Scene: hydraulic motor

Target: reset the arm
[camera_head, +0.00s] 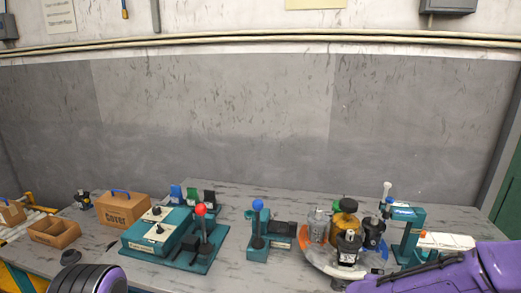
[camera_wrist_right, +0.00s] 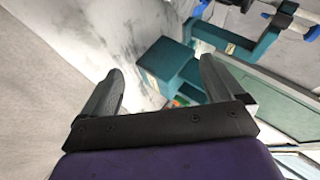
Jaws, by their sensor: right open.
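My right arm (camera_head: 490,268) comes in purple from the lower right in the camera_head view. Its dark end reaches left, in front of the round stand with the motor parts. In the right wrist view my right gripper (camera_wrist_right: 160,72) has its two grey fingers wide apart, with nothing between them. Teal equipment (camera_wrist_right: 180,70) shows beyond the fingers there. Of my left arm (camera_head: 88,279), only a purple and black rounded part shows at the bottom left edge; its gripper is out of view.
A teal station with a red-knobbed lever (camera_head: 201,212) stands left of centre, and a blue-knobbed one (camera_head: 258,235) at the middle. The round stand (camera_head: 318,262) carries several parts. A teal press (camera_head: 408,235) is at right. A Cover box (camera_head: 124,209) sits at left.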

